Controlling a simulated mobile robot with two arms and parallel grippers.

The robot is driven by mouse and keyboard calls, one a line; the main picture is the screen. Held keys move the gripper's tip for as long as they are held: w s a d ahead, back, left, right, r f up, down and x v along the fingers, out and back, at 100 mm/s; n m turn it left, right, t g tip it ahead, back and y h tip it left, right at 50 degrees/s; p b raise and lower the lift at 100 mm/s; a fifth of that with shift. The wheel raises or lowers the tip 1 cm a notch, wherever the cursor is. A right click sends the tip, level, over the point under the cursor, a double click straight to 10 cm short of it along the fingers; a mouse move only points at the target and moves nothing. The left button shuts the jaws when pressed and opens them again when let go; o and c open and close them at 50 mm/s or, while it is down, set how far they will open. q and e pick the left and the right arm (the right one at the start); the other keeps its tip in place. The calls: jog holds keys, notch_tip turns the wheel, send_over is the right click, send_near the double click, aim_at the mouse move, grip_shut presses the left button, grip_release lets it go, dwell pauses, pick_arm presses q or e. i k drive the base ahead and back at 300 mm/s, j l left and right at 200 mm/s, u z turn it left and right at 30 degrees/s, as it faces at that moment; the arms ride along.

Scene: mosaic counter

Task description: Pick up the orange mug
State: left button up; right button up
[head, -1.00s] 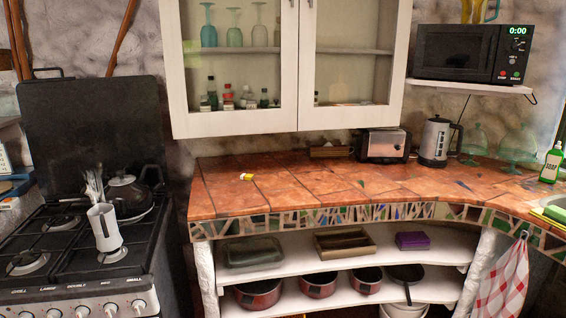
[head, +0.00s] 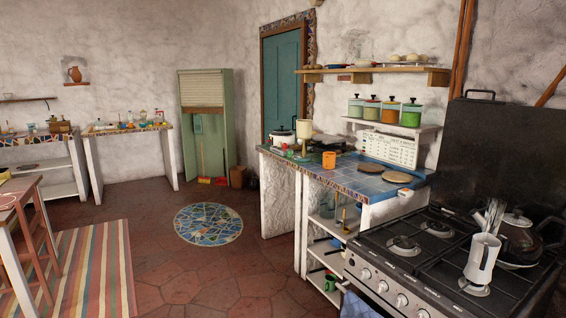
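The orange mug (head: 329,160) stands upright on the blue-tiled counter (head: 345,180) with the mosaic edge, right of the middle in the head view. It is small and some distance away. Neither of my grippers shows in the head view, so I cannot see whether they are open or shut.
The stove (head: 430,262) stands at the right front, with a white utensil jug (head: 482,258) and a dark kettle (head: 518,240) on it. Round boards (head: 396,176) lie on the counter near the mug. A striped rug (head: 95,270) and table (head: 20,195) are at left. The middle floor is open.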

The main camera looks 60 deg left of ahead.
aim_at(329, 158)
jog(key=u, duration=1.65)
jog(key=i+j+z, duration=0.1)
jog(key=z, duration=0.35)
jog(key=i+j+z, duration=0.2)
jog(key=z, duration=0.25)
jog(key=i, duration=0.05)
